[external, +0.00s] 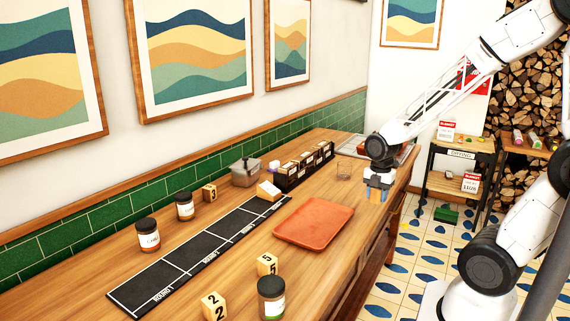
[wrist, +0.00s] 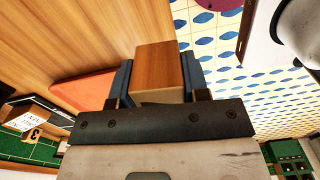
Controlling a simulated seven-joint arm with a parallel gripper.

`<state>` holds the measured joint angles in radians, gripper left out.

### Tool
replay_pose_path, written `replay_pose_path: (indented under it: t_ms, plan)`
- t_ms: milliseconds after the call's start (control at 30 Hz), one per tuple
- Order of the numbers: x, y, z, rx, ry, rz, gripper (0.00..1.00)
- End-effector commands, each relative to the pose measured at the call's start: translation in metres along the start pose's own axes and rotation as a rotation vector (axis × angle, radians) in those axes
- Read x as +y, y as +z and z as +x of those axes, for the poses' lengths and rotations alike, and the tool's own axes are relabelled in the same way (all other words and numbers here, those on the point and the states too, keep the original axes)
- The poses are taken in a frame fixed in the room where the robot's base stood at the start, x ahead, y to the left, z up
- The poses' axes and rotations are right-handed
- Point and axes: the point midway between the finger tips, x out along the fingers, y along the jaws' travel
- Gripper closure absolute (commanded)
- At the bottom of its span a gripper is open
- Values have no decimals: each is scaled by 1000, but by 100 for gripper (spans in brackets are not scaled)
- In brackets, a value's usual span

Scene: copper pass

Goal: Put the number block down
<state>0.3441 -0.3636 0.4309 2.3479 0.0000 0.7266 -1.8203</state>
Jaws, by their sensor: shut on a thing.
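My gripper (external: 376,194) hangs at the right edge of the wooden counter, beyond the orange tray. In the wrist view its blue fingers (wrist: 157,82) are shut on a plain-faced wooden block (wrist: 157,68). No number shows on the block's visible faces. In the external view the held block is mostly hidden between the fingers. Whether it touches the counter I cannot tell. Other number blocks stand on the counter: a 3 block (external: 209,193) at the back, a 5 block (external: 267,264) and a 2 block (external: 213,306) at the front.
The orange tray (external: 314,226) is empty. A black mat marked with rounds (external: 190,262) runs along the counter, with a pale wedge-shaped thing (external: 268,191) at its far end.

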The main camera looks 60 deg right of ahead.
Motion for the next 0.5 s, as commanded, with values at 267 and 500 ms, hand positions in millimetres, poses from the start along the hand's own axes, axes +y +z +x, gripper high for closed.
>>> replay_pose_path:
  t_ms: [267, 500]
  plan:
    - [-2, -18, -2, 0, 0, -61, 81]
    - [-6, -48, -4, 0, 1, -162, 81]
